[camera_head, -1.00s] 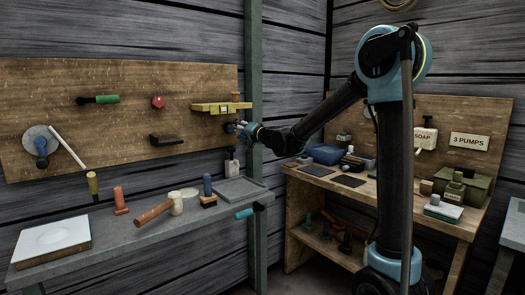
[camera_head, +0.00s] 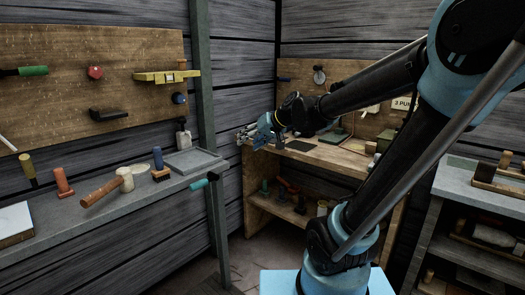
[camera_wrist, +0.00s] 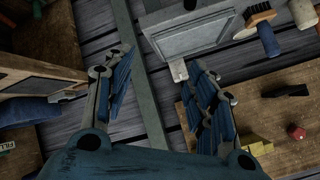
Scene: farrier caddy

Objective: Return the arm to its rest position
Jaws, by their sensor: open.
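My arm reaches across the right side of the head view, bent at the elbow. My gripper (camera_head: 246,134) is at its end, in the air in front of the near left corner of the wooden bench (camera_head: 265,205). In the wrist view my gripper (camera_wrist: 162,62) has its two blue finger pads well apart, with nothing between them. Beyond the fingers show the wall boards and a grey post. The gripper is small in the head view, and my forearm hides part of the wooden bench top.
A grey shelf (camera_head: 70,226) at left bears a mallet (camera_head: 107,187), a brush (camera_head: 160,164) and a grey tray (camera_head: 192,160). A pegboard (camera_head: 60,105) above holds a yellow level (camera_head: 167,76). A grey rack (camera_head: 460,190) stands at right, near my arm. Open floor lies between.

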